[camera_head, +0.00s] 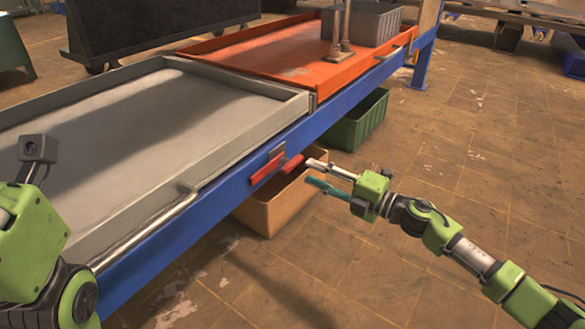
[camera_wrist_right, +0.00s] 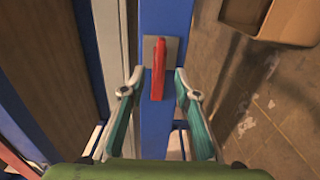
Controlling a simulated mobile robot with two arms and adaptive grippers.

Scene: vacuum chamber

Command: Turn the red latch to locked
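The red latch (camera_head: 265,171) is on the outer side of the blue beam, below a small grey plate (camera_head: 277,152). A second short red piece (camera_head: 292,164) shows just right of it in the head view. In the right wrist view the red latch handle (camera_wrist_right: 158,72) lies lengthwise over its grey plate. My right gripper (camera_head: 314,172) is open and empty, just right of the latch. In the wrist view its fingertips (camera_wrist_right: 157,84) stand on either side of the handle, with gaps on both sides. My left arm shows at the left edge; its fingers are not visible.
A grey tray (camera_head: 238,88) and an orange tray (camera_head: 212,45) sit along the blue beam (camera_head: 235,190). A metal rail (camera_head: 150,228) runs along the grey tray. A tan bin (camera_head: 275,215) and green bin (camera_head: 358,125) stand below.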

